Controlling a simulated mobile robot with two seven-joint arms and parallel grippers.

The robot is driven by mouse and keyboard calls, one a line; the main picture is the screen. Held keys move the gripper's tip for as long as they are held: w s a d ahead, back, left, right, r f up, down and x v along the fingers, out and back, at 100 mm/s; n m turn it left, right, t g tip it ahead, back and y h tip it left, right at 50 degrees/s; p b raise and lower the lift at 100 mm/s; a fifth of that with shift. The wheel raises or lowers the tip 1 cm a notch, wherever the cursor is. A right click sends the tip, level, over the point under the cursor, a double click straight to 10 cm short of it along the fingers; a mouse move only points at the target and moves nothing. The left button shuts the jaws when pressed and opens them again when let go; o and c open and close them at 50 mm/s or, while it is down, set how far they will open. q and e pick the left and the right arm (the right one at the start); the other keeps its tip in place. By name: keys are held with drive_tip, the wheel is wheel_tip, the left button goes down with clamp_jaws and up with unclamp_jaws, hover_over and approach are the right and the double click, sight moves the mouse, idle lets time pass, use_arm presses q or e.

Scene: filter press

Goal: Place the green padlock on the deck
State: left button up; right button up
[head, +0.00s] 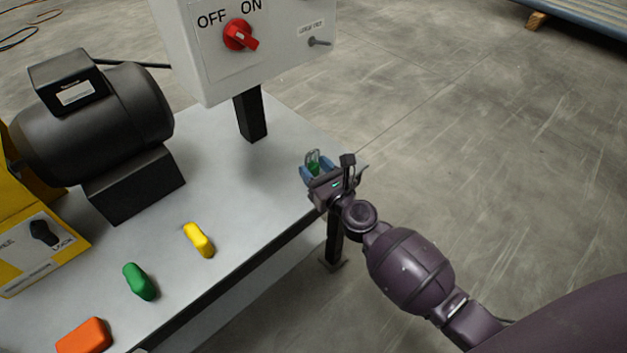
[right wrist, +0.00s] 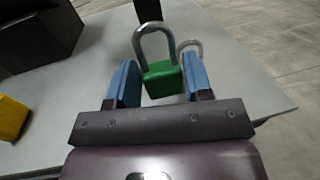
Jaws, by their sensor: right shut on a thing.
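The green padlock (head: 314,167) has a silver shackle that points up. My right gripper (head: 317,174) is shut on it, with the blue fingers on either side of its body. In the right wrist view the padlock (right wrist: 163,78) sits upright between the fingers. It is over or at the right end of the light grey deck (head: 207,190); I cannot tell whether it touches the surface. A second curved metal loop (right wrist: 190,45) shows behind the right finger, mostly hidden. My left gripper is out of view.
A white switch box (head: 200,70) with a red knob (head: 238,36) stands on a black post (head: 251,115). A black motor (head: 95,120) is at left. Yellow (head: 199,240), green (head: 139,281) and orange (head: 83,337) blocks lie along the front. The deck between post and front edge is clear.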

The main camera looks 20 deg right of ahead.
wheel_tip(320, 180, down, 5)
drive_tip(key=b, duration=0.3)
drive_tip(key=shift+s+r, duration=0.15)
drive_tip(key=shift+r, duration=0.05)
drive_tip(key=shift+f, duration=0.15)
drive_tip(key=shift+r, duration=0.4)
drive_tip(key=shift+f, duration=0.2)
drive_tip(key=o, duration=0.5)
drive_tip(key=shift+f+b, duration=0.1)
drive_tip(key=shift+b, duration=0.2)
drive_tip(key=o, duration=0.5)
drive_tip(key=shift+c, duration=0.2)
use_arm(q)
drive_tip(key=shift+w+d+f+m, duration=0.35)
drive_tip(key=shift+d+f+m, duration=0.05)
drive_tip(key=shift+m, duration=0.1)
